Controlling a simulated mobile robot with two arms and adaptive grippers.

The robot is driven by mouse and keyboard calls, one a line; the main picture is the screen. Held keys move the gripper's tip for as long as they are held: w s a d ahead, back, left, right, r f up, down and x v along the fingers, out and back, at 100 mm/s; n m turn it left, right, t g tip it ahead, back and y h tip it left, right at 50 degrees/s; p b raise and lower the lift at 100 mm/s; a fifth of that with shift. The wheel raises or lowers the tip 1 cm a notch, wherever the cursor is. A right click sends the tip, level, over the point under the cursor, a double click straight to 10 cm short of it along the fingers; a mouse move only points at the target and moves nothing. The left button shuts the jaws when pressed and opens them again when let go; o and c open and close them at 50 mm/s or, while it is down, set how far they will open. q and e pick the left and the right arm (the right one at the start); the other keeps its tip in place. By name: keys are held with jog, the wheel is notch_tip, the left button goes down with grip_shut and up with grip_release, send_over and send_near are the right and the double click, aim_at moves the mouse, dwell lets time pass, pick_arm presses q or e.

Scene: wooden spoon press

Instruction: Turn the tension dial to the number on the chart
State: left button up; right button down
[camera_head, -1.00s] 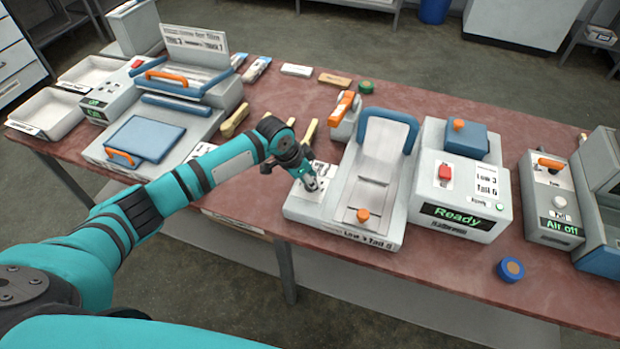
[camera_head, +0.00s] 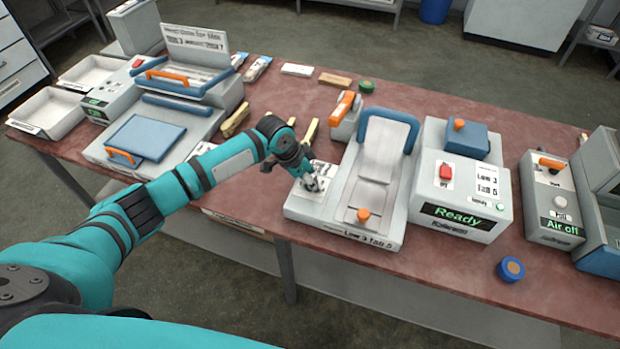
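My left arm reaches in from the left, and its gripper (camera_head: 313,184) points down at the white marked plate (camera_head: 328,171) on the left side of the grey press (camera_head: 300,206). The fingertips are at or just above this plate. The gripper hides whatever dial is there, so I cannot see a pointer or its setting. I cannot tell whether the fingers are closed on anything. A white chart (camera_head: 196,39) with lines of print and numbers stands behind the blue-lidded machine at the back left; its print is hard to read. My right gripper is out of view.
Right of the press stands a grey control box (camera_head: 463,190) with a red button and a lit "Ready" display. An "Air off" box (camera_head: 553,205) is further right. A blue roll (camera_head: 511,269) lies near the front edge.

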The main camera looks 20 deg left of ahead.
pick_arm(q)
jog(key=v, duration=1.2)
